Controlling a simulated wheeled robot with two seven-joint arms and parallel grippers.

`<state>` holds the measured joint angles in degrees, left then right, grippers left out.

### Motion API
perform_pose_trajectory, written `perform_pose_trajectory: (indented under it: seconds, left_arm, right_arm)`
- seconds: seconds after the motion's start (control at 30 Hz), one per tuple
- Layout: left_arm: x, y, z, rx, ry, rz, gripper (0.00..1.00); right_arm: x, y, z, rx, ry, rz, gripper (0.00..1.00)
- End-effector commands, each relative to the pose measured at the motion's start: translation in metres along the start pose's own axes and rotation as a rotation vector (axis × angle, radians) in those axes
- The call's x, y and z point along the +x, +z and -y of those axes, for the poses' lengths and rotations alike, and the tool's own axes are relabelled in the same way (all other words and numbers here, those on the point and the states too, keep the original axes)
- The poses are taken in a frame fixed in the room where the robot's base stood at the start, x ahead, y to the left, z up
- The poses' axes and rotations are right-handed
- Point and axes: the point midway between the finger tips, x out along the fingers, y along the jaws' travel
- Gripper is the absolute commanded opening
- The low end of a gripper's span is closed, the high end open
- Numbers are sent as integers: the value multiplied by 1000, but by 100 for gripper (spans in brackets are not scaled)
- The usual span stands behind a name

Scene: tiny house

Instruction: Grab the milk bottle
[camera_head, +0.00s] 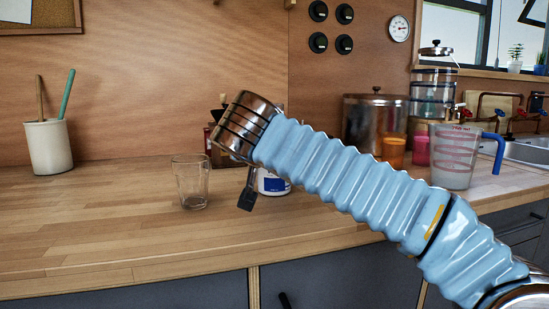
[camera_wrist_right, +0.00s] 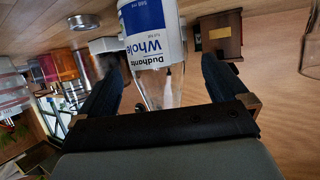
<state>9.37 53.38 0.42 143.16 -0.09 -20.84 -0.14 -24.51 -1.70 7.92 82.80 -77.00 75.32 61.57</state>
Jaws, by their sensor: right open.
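The milk bottle (camera_head: 272,184) stands on the wooden counter, mostly hidden behind my right arm and gripper; part of its white and blue label shows. In the right wrist view the milk bottle (camera_wrist_right: 152,35) is large, with its label reading "Whole" and a clear glass part below it in the picture. My right gripper (camera_head: 247,192) is in front of the bottle in the head view. In the wrist view the right gripper (camera_wrist_right: 162,65) is open, with a finger on each side of the bottle and gaps between. My left gripper is not in view.
An empty glass (camera_head: 190,182) stands left of the bottle. A white utensil pot (camera_head: 48,147) is further left. A measuring jug (camera_head: 452,160), coloured cups (camera_head: 394,152) and a metal pot (camera_head: 373,120) stand to the right. The counter's front left is clear.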

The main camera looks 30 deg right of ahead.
Motion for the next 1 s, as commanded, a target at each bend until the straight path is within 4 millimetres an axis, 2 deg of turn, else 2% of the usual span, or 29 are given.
perform_pose_trajectory:
  seconds: [0.3, 0.4, 0.6, 0.67, 1.0]
  left_arm:
    - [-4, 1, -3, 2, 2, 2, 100]
    - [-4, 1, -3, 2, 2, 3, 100]
    - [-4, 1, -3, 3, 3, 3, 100]
    - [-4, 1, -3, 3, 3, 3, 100]
    - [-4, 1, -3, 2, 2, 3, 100]
  right_arm:
    - [44, 0, -5, -1, 1, 1, 100]
    - [51, 1, -5, -1, 1, 1, 100]
    - [52, 1, -5, 0, 0, 0, 100]
    - [52, 1, -5, 0, 0, 0, 92]
    - [52, 1, -5, 0, 0, 0, 40]
